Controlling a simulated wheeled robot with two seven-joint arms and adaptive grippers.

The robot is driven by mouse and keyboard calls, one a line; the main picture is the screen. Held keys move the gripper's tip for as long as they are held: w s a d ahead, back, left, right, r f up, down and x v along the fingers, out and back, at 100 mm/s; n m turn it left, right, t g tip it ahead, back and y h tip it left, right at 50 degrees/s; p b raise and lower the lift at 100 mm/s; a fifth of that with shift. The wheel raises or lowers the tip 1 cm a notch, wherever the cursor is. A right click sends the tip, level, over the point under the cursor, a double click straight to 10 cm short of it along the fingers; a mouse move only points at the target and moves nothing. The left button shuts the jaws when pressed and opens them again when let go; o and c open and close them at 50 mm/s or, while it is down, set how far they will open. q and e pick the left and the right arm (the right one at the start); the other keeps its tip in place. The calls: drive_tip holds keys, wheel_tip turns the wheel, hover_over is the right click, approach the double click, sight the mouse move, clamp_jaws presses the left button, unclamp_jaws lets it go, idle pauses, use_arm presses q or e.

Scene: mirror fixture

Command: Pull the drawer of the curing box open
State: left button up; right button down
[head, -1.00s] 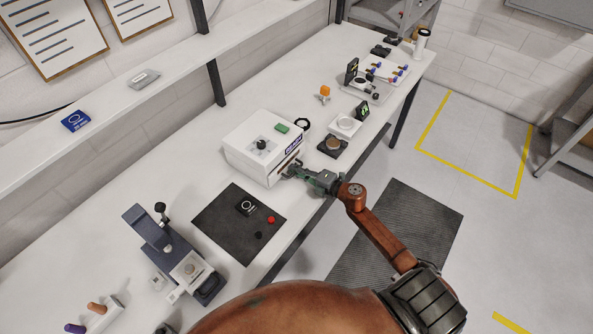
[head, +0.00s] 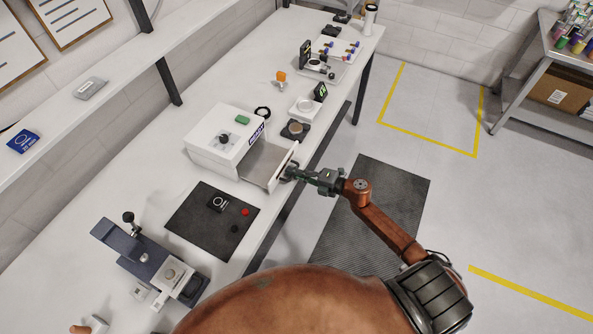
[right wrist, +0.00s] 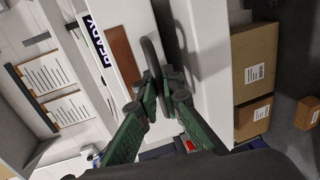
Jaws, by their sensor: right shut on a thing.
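My right gripper (head: 291,173) is at the drawer's front and is shut on the handle. In the right wrist view the green fingers (right wrist: 164,94) close on the dark drawer handle (right wrist: 153,60), beside the box's label (right wrist: 97,40). My left gripper is not in view.
A dark mat (head: 190,228) with a small black box and a red button lies left of the curing box. A blue-grey press (head: 140,252) stands beyond it. A dark pad with a round piece (head: 295,130) sits right of the drawer.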

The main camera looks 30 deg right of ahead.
drive_tip(key=c, duration=2.3)
unclamp_jaws()
drive_tip(key=shift+c, duration=0.2)
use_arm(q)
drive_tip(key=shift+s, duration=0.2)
use_arm(e)
drive_tip(key=v, duration=1.2)
drive_tip(key=shift+w+d, duration=0.1)
drive_tip(key=shift+d, duration=0.05)
